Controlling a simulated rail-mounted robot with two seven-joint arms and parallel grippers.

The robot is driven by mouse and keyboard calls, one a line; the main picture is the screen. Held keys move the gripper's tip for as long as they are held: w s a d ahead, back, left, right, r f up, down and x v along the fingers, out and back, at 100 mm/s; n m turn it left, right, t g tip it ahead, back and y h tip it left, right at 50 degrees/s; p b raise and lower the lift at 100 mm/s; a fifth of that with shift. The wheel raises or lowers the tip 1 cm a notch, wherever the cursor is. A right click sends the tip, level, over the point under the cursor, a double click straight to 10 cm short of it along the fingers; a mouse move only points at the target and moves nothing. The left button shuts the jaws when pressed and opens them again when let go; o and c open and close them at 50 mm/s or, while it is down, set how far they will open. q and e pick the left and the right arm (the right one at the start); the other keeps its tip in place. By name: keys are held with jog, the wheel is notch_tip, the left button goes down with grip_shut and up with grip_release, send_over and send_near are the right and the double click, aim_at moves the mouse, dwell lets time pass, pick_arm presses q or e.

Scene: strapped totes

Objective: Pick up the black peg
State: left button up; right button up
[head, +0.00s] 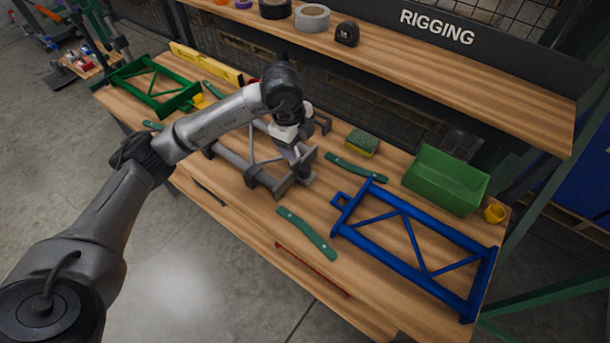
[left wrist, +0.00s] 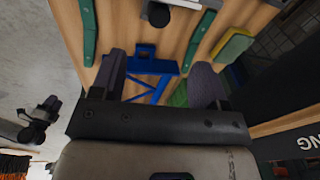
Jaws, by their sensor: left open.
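My left gripper (head: 297,160) is above the grey frame (head: 233,160) in the middle of the bench. In the left wrist view its two dark fingers (left wrist: 159,78) are spread, with nothing held between them. A small dark round thing (left wrist: 160,15) shows beyond the fingers near the top edge, beside a grey part; it may be the end of the black peg, but I cannot be sure. In the head view I cannot pick out the peg; my gripper and wrist cover part of the grey frame.
A blue frame (head: 378,256) lies to the right and a green frame (head: 163,103) to the far left. A shelf (head: 470,105) overhangs the bench's back.

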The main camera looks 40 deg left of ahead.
aim_at(305, 168)
pick_arm(q)
jog(key=f, duration=0.2)
jog(key=f+b, duration=0.1)
jog(key=f, duration=0.1)
jog(key=w+f, duration=0.1)
jog(key=f, duration=0.1)
jog(key=shift+d+f, duration=0.35)
jog(key=f+b, duration=0.2)
jog(key=f, duration=0.2)
jog(key=shift+w+f, duration=0.1)
jog(key=shift+w, duration=0.1)
jog(key=shift+w+d+f, duration=0.1)
jog(key=shift+f, duration=0.4)
jog(key=c, duration=1.1)
jog(key=shift+r, duration=0.2)
